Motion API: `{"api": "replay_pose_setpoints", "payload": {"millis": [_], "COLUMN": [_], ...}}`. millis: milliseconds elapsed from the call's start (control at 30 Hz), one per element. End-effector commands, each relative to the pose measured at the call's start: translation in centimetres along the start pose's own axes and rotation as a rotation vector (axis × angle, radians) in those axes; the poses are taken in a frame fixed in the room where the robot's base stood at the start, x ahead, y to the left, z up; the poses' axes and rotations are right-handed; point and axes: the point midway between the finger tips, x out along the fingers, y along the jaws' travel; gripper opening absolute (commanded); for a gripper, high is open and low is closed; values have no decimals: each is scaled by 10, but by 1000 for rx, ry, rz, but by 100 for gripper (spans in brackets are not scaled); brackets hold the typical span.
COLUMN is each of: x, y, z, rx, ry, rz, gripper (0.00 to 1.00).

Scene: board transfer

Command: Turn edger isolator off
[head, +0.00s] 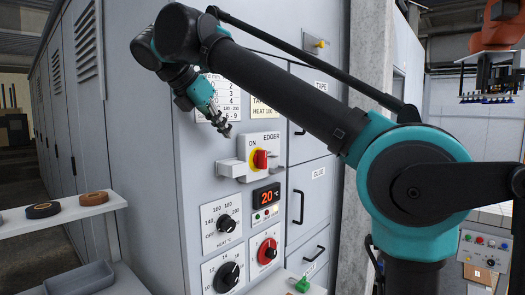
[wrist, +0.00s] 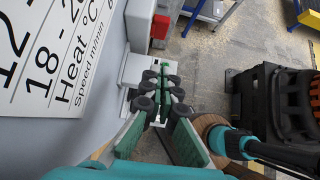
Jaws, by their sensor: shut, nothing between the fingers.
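The edger isolator is a pale box (head: 243,170) on the grey cabinet front, labelled EDGER and ON. Its red handle (head: 261,159) sits on a yellow plate and looks about upright, though it is small. My gripper (head: 226,131) is above and left of the handle in the head view, apart from it. In the wrist view my gripper (wrist: 163,100) has its fingers together with nothing held. A pale box (wrist: 136,68) shows behind the fingers, and a red part (wrist: 160,27) shows above them; I cannot tell surely whether these belong to the isolator.
Below the isolator are a red display (head: 267,197), a black heat dial (head: 226,223) and a red dial (head: 267,251). A printed chart (wrist: 50,50) is close beside my gripper. A shelf with tape rolls (head: 43,210) stands left.

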Motion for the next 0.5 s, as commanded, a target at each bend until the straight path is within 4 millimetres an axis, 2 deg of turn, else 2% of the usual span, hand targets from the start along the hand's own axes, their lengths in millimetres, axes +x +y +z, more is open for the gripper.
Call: {"api": "replay_pose_setpoints", "payload": {"millis": [333, 500], "x": [2, 18], "y": [0, 0], "z": [0, 0], "rx": [1, 3], "ry": [0, 0], "rz": [-1, -3], "gripper": [0, 0]}}
